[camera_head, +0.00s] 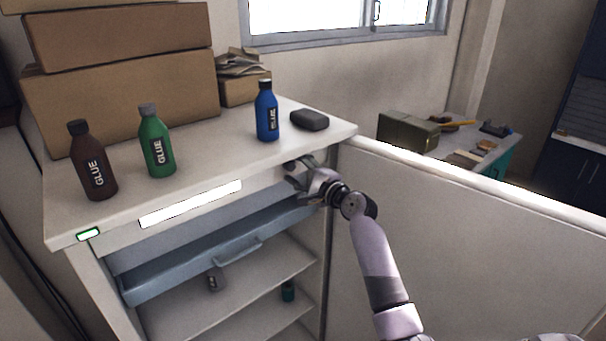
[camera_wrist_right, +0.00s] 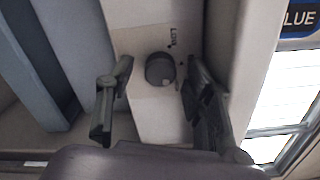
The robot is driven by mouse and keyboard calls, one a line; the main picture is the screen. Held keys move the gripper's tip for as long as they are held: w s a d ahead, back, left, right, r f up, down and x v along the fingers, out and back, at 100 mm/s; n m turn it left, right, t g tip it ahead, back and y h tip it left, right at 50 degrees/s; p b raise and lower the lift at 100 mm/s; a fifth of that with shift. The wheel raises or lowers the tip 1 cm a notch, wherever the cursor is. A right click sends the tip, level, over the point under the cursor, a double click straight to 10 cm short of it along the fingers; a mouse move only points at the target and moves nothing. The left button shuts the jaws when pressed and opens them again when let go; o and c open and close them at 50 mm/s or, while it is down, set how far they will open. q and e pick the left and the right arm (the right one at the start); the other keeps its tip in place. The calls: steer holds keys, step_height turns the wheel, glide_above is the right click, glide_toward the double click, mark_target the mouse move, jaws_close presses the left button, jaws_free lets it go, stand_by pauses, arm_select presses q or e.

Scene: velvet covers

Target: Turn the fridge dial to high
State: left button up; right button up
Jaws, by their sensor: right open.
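The fridge (camera_head: 215,165) stands open in the head view, with shelves and a blue-grey drawer inside. Its dial (camera_wrist_right: 160,68) is a dark grey round knob on a pale panel, with small dark lettering beside it that reads like "LOW". My right gripper (camera_head: 300,178) is at the right end of the panel under the fridge top. In the right wrist view, my open right gripper (camera_wrist_right: 158,98) has one finger on each side of the dial, with visible gaps. I cannot tell how deep the fingertips reach. In the head view the gripper makes the dial hard to make out. My left gripper is not in view.
On the fridge top stand a brown bottle (camera_head: 92,165), a green bottle (camera_head: 157,145), a blue bottle (camera_head: 267,115) and a dark block (camera_head: 309,120). Cardboard boxes (camera_head: 120,95) are stacked behind.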

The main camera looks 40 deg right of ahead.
steer(key=s+d, duration=0.1)
steer(key=s, duration=1)
steer(key=shift+s, duration=0.4)
steer(key=shift+f, duration=0.1)
